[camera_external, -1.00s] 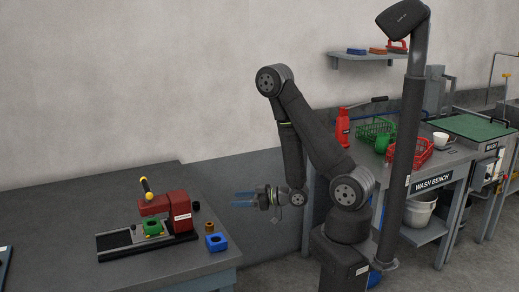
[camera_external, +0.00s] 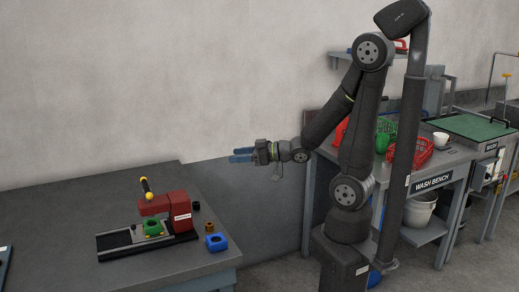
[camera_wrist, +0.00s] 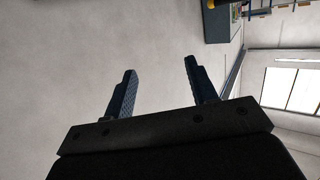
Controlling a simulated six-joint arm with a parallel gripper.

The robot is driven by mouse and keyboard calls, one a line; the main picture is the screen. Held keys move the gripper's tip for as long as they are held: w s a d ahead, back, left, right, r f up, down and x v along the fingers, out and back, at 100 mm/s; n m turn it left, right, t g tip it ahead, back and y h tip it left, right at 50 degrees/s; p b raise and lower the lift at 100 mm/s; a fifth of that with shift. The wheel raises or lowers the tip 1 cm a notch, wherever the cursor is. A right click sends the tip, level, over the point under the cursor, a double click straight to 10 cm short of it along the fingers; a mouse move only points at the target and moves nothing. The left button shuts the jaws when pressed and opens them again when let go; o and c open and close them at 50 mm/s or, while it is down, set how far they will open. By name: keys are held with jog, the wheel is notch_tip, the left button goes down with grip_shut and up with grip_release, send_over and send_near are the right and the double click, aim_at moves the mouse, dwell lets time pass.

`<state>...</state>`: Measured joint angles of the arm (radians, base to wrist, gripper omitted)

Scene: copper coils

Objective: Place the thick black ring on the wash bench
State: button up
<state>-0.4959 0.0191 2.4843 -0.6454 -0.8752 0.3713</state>
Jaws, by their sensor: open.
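A small black round piece (camera_external: 196,205) stands on the left table beside the red press; it is too small to tell for sure whether it is the thick black ring. The wash bench (camera_external: 455,154), with its name on a front label, stands at the right behind my arm. My gripper (camera_external: 236,155) is open and empty, with blue fingers pointing left, in the air above and to the right of the table. In the wrist view my gripper (camera_wrist: 160,70) shows its two fingers apart with nothing between them.
The red press (camera_external: 172,207) holds a green block (camera_external: 153,228). A blue block (camera_external: 217,243) and a brown ring (camera_external: 209,226) are close by. On the bench are a red basket (camera_external: 408,153), a green basket (camera_external: 381,128) partly hidden by my arm, and a white cup (camera_external: 441,138).

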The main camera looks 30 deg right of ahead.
jog(key=w+a+r+m+h, duration=0.25)
jog(key=w+m+h, duration=0.35)
jog(key=w, duration=0.4)
jog(key=m+g+h, duration=0.9)
jog(key=m, duration=1.2)
send_over(196, 203)
notch_tip(196, 203, down, 16)
jog(key=shift+a+r, duration=0.1)
jog(key=shift+r, duration=0.05)
jog(key=shift+f, duration=3.05)
